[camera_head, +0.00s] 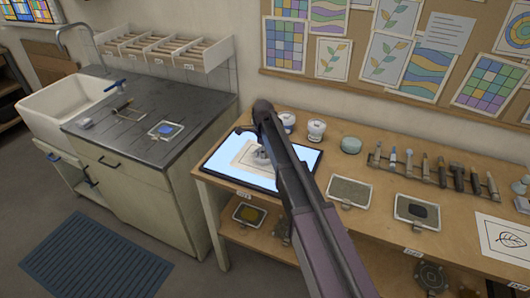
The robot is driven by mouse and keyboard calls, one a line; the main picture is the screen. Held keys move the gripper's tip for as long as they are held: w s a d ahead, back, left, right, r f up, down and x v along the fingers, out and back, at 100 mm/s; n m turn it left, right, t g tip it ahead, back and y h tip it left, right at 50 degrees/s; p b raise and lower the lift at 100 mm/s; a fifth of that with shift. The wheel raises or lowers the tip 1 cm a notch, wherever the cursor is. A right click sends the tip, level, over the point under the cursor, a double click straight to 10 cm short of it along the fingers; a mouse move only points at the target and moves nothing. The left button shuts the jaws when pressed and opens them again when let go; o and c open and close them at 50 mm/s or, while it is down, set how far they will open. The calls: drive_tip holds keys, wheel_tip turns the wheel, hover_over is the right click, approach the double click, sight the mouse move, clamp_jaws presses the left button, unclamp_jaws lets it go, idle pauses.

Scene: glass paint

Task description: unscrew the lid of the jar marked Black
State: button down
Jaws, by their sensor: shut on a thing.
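My arm reaches in from the lower right, over the lit light panel (217,165) on the wooden bench. My gripper (258,146) is small and mostly hidden behind my arm, low over the panel. It is shut on a pale, jar-like thing (262,156) that stands over a paper sheet on the panel. Whether it holds the lid or the body cannot be made out.
A green round container (351,145) and a rack of tools (430,172) stand to the right on the bench. Two framed plates (350,191) (416,211) and a leaf drawing (500,238) lie in front. A sink counter (150,130) is at left.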

drive_tip(key=shift+f, duration=0.3)
idle(0.4)
drive_tip(key=shift+c, duration=1.9)
unclamp_jaws()
drive_tip(key=shift+o, duration=1.3)
drive_tip(key=shift+w, duration=0.1)
drive_tip(key=shift+r, duration=0.1)
drive_tip(key=shift+r+p, duration=2.85)
drive_tip(key=shift+r, duration=0.15)
